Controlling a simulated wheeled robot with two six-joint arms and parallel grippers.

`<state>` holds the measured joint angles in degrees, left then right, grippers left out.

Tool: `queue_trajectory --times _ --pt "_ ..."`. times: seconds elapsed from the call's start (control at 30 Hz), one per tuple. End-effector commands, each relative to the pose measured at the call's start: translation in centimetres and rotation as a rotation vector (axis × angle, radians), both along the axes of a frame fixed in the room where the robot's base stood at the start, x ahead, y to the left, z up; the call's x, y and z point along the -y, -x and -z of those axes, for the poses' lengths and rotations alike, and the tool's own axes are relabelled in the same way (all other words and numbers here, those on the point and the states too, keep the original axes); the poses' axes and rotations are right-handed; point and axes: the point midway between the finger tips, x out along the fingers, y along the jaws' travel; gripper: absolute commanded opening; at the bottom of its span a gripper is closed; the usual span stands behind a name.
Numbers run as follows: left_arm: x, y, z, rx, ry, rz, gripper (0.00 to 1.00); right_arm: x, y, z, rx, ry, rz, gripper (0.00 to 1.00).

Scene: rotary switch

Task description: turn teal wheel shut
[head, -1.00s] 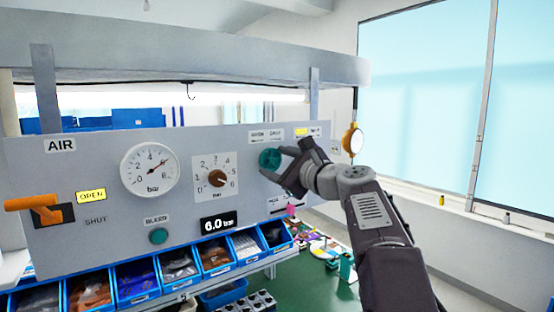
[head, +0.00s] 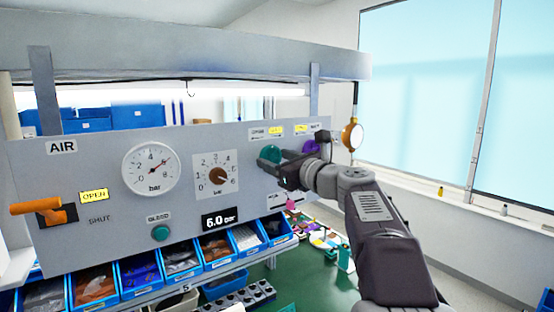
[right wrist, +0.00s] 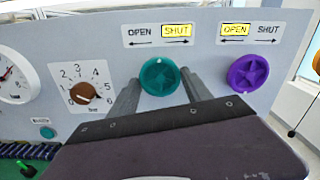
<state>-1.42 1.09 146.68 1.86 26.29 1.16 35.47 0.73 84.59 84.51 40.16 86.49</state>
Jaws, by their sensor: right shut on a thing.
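The teal wheel (head: 269,153) is mounted on the grey panel, and it also shows in the right wrist view (right wrist: 159,76). Above it is an OPEN/SHUT label (right wrist: 158,34) with SHUT lit yellow. My right gripper (head: 276,162) is at the wheel. In the right wrist view its two fingers (right wrist: 158,88) lie on either side of the teal wheel, shut on it. The fingers hide part of the wheel's rim in the head view. My left gripper is in neither view.
A purple wheel (right wrist: 249,72) sits right of the teal one, its OPEN label lit. A pressure dial (head: 213,175), a gauge (head: 151,169), an orange lever (head: 36,206) and a teal bleed button (head: 160,233) are further left. Blue bins (head: 182,264) line the panel's foot.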

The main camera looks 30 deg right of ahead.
Motion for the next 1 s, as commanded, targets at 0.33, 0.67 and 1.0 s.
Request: queue_trajectory --times 0.33,0.67,1.0 --pt "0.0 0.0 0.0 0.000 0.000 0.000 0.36 0.0 0.0 0.2 -0.004 -0.009 -0.001 0.17" --pt "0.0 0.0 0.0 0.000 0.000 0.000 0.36 0.0 0.0 0.1 -0.003 -0.007 -0.001 0.79" --pt "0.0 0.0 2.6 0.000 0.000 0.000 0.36 0.5 4.0 0.7 0.002 -0.003 0.005 0.79"
